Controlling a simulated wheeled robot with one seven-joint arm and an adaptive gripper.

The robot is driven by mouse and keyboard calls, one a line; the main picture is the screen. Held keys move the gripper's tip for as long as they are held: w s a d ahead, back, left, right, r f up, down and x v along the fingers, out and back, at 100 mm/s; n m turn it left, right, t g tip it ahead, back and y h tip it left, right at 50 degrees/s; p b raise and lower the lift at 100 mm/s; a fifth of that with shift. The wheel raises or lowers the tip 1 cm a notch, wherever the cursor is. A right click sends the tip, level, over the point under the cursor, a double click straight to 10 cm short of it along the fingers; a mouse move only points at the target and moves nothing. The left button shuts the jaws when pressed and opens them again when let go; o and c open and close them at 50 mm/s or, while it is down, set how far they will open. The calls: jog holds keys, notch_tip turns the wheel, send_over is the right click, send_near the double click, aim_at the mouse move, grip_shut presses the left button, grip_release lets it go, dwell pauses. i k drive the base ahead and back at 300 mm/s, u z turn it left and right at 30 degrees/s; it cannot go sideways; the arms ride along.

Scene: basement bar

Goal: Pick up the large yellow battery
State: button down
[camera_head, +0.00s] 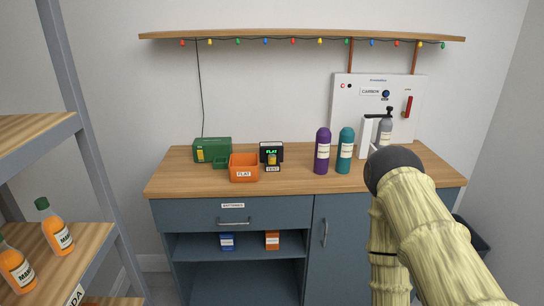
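A small yellow item (271,158), possibly a battery, shows at the front of a black tester (272,149) whose screen reads "FLAT". It is too small to tell its size or exactly how it sits there. A green box (205,149) with a yellow mark on its front stands to the left at the back. An orange bin labelled "FLAT" (243,174) stands between them, nearer the front; its inside is hard to make out. My pale yellow arm fills the lower right. My gripper does not show.
Purple (322,154) and teal (345,155) bottles stand on the wooden counter (200,183), right of the tester. A carbonator with a grey bottle (384,131) is behind my arm. The drawer (232,213) below is shut. Orange bottles (57,232) stand on a left shelf.

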aim_at(271, 158)
jog(key=z, duration=0.05)
jog(key=k, duration=0.35)
jog(key=z, duration=0.85)
jog(key=i, duration=0.65)
jog(key=u, duration=0.75)
jog(key=i, duration=0.55)
jog(key=u, duration=0.7)
